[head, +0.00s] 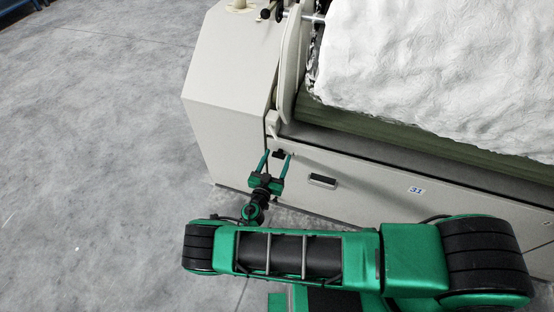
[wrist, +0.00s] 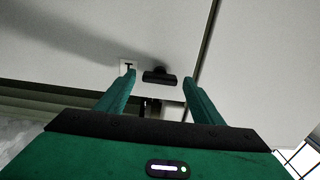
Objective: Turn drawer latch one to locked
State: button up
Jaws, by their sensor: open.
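The drawer latch is a small black knob (head: 279,154) on the pale machine panel. In the wrist view the latch (wrist: 160,77) is a dark bar lying roughly crosswise on a round base. A small square label with a dark mark (wrist: 128,66) sits beside it, partly covered by a finger. My gripper (head: 277,155) is open in front of the latch. In the wrist view its two green fingers (wrist: 159,77) appear on either side of the latch with gaps. Whether the fingertips touch the panel cannot be told.
A recessed dark handle (head: 322,181) is on the drawer front, right of the latch, with a "31" label (head: 415,190) further right. White fibre (head: 430,70) lies above a green roller (head: 400,132). The grey floor (head: 90,170) at left is clear.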

jog(key=shift+c, duration=0.2)
jog(key=c, duration=1)
jog(key=shift+n, duration=0.4)
jog(key=n, duration=0.3)
jog(key=shift+a+n, duration=0.15)
jog(key=shift+n, duration=0.25)
jog(key=n, duration=0.4)
jog(key=shift+a+f, duration=0.1)
jog(key=shift+a, duration=0.05)
jog(key=shift+a+f+n, duration=0.1)
jog(key=shift+n, duration=2.25)
jog(key=shift+a+f+n, duration=0.1)
jog(key=shift+n, duration=2.25)
